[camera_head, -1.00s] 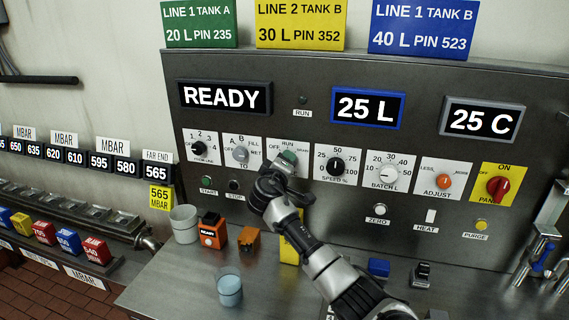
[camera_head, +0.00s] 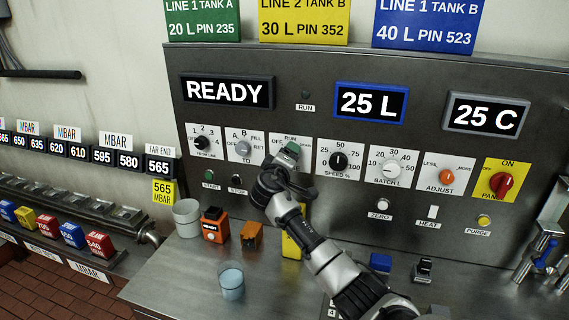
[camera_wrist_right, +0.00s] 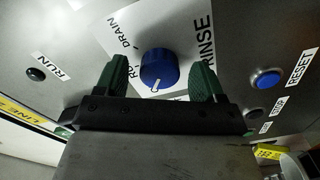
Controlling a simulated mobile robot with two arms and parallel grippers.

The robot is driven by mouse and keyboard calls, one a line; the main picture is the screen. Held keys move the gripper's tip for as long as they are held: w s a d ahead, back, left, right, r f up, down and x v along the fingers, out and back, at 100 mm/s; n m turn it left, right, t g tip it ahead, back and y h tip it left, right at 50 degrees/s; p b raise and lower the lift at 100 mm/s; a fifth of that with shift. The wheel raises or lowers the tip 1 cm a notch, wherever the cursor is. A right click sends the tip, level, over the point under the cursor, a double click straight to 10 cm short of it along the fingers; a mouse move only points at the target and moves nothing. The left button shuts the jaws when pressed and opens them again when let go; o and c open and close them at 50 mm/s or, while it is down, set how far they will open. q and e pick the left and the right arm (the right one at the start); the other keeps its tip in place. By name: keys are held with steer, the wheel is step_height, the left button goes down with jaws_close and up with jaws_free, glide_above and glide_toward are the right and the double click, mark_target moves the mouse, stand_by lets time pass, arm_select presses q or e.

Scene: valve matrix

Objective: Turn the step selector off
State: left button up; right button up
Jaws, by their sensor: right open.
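The step selector is a blue round knob (camera_wrist_right: 159,68) on a white plate marked RUN, DRAIN and RINSE in the right wrist view. A short white pointer mark lies at the knob's lower edge, facing my gripper's body, which hides the plate there. My right gripper (camera_wrist_right: 160,78) is open, with one green finger on each side of the knob and a visible gap to each. In the head view, my right gripper (camera_head: 288,155) covers the knob and much of its plate (camera_head: 277,143). The OFF, RUN and DRAIN marks show at its top. My left gripper is not in view.
A grey TO knob (camera_head: 243,148) is left of the selector and a black speed knob (camera_head: 338,160) is right. A green start button (camera_head: 209,175) sits below. A blue reset button (camera_wrist_right: 265,78) is near the right finger. A cup (camera_head: 231,280) stands on the bench.

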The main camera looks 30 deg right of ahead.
steer(key=b+v, duration=0.3)
steer(key=v, duration=0.7)
steer(key=shift+s+a, duration=0.2)
steer(key=shift+s, duration=0.1)
steer(key=shift+f, duration=0.1)
